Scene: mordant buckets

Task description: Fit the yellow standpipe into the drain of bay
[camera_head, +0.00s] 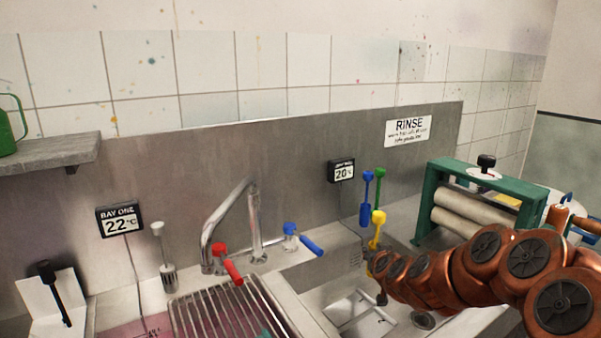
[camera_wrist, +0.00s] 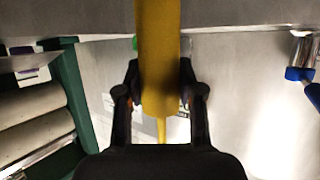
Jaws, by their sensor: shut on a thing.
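The yellow standpipe (camera_head: 378,219) shows in the head view above the right-hand sink, roughly upright, in front of the blue and green ones. In the wrist view, the yellow standpipe (camera_wrist: 158,45) runs down between the fingers of my gripper (camera_wrist: 160,95), which is shut on it. In the head view my copper arm hides most of the gripper and the lower part of the pipe. A round dark drain (camera_head: 423,320) shows in the right-hand sink (camera_head: 340,285), partly beside my arm. Whether the pipe touches the sink floor cannot be told.
A blue standpipe (camera_head: 366,200) and a green standpipe (camera_head: 380,182) stand behind. A green-framed roller wringer (camera_head: 436,195) stands to the right, close to my arm. A tap with red lever (camera_head: 228,262) and blue lever (camera_head: 305,242) and a metal rack (camera_head: 215,310) lie left.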

